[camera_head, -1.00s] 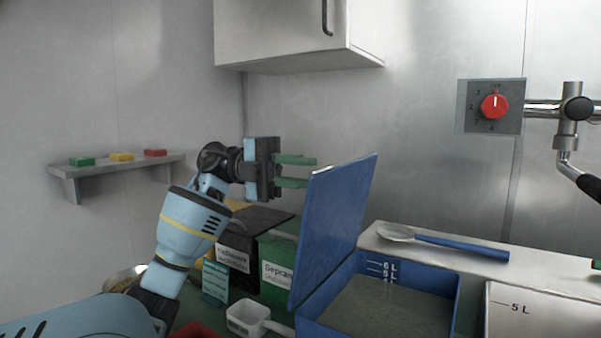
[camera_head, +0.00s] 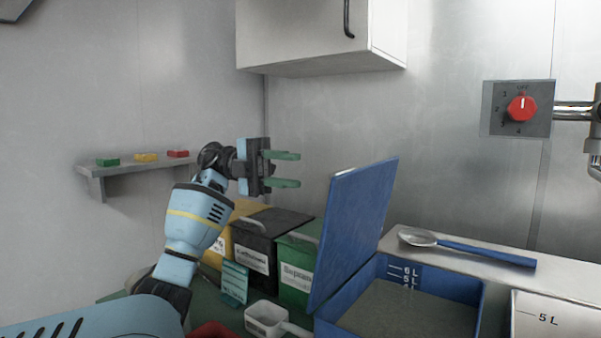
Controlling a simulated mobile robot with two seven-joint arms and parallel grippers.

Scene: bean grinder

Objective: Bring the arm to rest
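My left gripper (camera_head: 286,169) is raised in the air left of the blue lid (camera_head: 353,228). Its two green fingers are apart with nothing between them. They point right, and the fingertips are clear of the lid in the picture. My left arm (camera_head: 196,222) comes up from the lower left, light blue with a yellow band. My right arm and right gripper are not in view.
The blue box (camera_head: 470,303) stands open with grey-brown contents. Black (camera_head: 262,246) and green (camera_head: 297,270) labelled bins stand below the gripper. A white scoop (camera_head: 266,318) lies in front. A spoon (camera_head: 470,246) rests on the ledge. A cabinet (camera_head: 310,36) hangs above.

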